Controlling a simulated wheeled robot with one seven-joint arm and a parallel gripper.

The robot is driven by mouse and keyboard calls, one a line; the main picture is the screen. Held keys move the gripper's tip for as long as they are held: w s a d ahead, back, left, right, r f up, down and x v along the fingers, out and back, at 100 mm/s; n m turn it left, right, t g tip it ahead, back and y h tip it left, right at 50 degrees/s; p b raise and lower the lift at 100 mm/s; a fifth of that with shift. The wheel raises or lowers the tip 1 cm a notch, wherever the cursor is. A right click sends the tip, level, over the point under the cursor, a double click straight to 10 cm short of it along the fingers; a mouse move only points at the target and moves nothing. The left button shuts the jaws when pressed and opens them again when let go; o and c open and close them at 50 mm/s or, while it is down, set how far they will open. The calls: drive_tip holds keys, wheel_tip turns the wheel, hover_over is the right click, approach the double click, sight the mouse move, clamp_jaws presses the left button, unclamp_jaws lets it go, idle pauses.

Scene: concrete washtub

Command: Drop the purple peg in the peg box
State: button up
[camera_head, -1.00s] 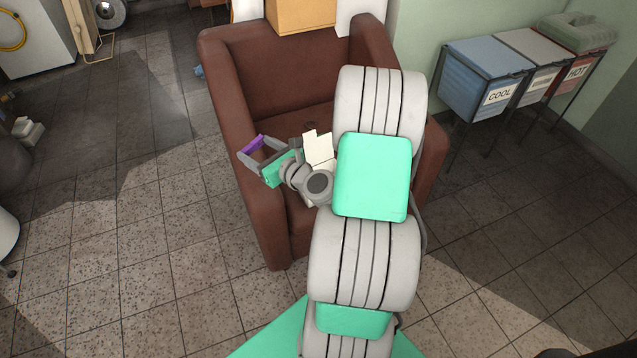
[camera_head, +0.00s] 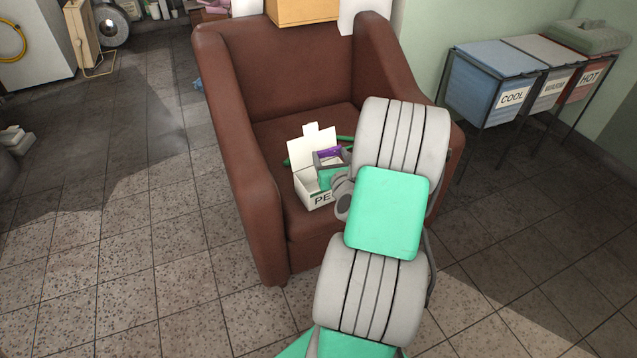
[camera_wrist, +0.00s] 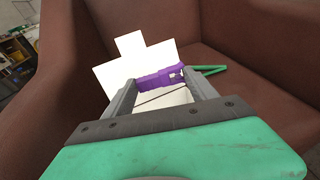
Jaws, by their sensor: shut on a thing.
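The peg box (camera_head: 312,193) is a small white box with its lid up, standing on the seat of the brown armchair; letters starting "PE" show on its front. My gripper (camera_head: 331,158) is over the box. It is shut on the purple peg (camera_head: 328,153). In the wrist view the purple peg (camera_wrist: 160,79) lies crosswise between the two fingertips, with the box's raised white lid (camera_wrist: 132,60) behind it. My gripper (camera_wrist: 160,84) hides most of the box's inside in that view.
The brown armchair (camera_head: 222,110) has high arms and a back on either side of the box. A green thing (camera_wrist: 210,69) lies on the seat behind and right of the box. A cardboard box (camera_head: 303,10) is behind the chair's back. Bins (camera_head: 492,82) stand at right.

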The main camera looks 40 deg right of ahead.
drive_tip(key=shift+f, duration=0.6)
drive_tip(key=o, duration=1.5)
drive_tip(key=v, duration=0.8)
